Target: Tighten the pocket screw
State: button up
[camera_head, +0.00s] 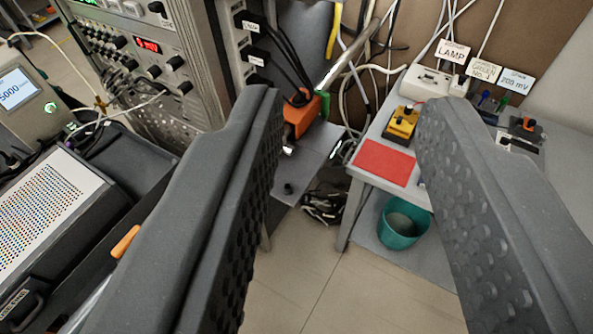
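My gripper (352,108) is open, its two dark padded fingers spread wide with nothing between them. No pocket screw can be made out with certainty. An orange clamp-like block (303,116) with a metal rod stands on a grey shelf (318,142) beyond the left finger and partly behind it. A small black knob or bolt (288,188) shows below it, just right of the left finger. An orange handle (125,242) with a metal shaft lies at lower left, partly hidden by the left finger.
An instrument rack (185,125) with cables stands at upper left. A grey table (362,173) at right carries a red sheet (384,162), a yellow device (402,123) and labelled boxes. A teal bin (402,224) stands under it. Open tiled floor (340,290) lies between the fingers.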

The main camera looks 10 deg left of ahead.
aim_at(289, 149)
jog(key=z, duration=0.35)
jog(key=i, duration=0.9)
jog(key=u, duration=0.2)
